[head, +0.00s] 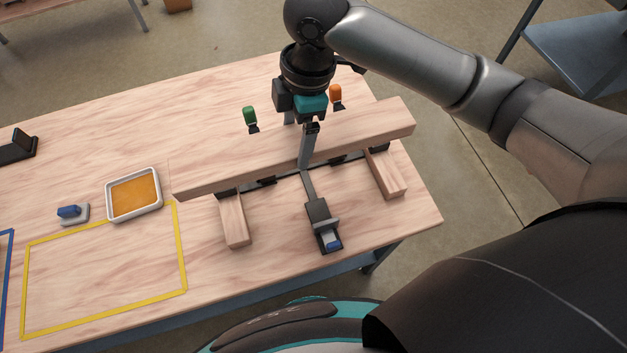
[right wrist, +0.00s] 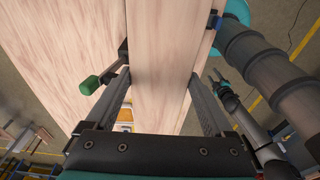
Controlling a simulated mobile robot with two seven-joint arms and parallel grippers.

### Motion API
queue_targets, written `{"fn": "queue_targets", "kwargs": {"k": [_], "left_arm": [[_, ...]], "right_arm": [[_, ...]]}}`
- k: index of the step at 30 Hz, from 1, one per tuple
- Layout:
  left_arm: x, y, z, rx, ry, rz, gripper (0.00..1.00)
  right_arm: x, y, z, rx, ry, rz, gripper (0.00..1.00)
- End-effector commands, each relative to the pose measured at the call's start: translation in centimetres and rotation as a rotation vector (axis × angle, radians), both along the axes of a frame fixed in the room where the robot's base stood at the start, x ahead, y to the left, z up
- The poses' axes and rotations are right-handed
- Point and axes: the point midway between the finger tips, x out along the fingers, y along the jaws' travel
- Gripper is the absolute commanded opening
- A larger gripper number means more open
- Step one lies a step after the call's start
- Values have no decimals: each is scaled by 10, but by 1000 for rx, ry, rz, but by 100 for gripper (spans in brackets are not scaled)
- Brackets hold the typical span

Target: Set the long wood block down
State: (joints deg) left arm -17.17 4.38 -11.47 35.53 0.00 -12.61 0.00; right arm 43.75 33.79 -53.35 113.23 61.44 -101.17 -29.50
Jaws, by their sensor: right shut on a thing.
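The long wood block (head: 240,160) is a pale beam lying crosswise over two short wood blocks, the left one (head: 233,220) and the right one (head: 388,176). I cannot tell whether it rests on them or hangs just above. My right gripper (head: 301,146) is shut on the long block near its middle, with a finger down each side. In the right wrist view the long block (right wrist: 158,60) runs between the two fingers. A small pronged grey part (right wrist: 221,88) at the right there may be my left gripper, but its state is unclear.
A dark clamp (head: 320,225) with a blue end lies before the long block. Green (head: 250,117) and orange (head: 336,95) handles stand behind it. A white tray with an orange inside (head: 158,175) and a blue item (head: 70,212) are left. The yellow-taped area (head: 184,250) is empty.

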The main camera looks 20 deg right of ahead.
Motion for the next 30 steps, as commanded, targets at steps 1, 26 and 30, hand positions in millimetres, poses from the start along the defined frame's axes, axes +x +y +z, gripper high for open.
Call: {"fn": "queue_targets", "kwargs": {"k": [1, 26, 30], "left_arm": [[0, 1, -5, 2, 0, -1, 50], [0, 4, -34, 5, 0, -1, 50], [0, 4, -40, 5, 0, -2, 50]], "right_arm": [[-1, 0, -14, 0, 1, -1, 0], [1, 0, -147, 1, -4, -1, 0], [0, 0, -168, 1, -2, -1, 0]]}}
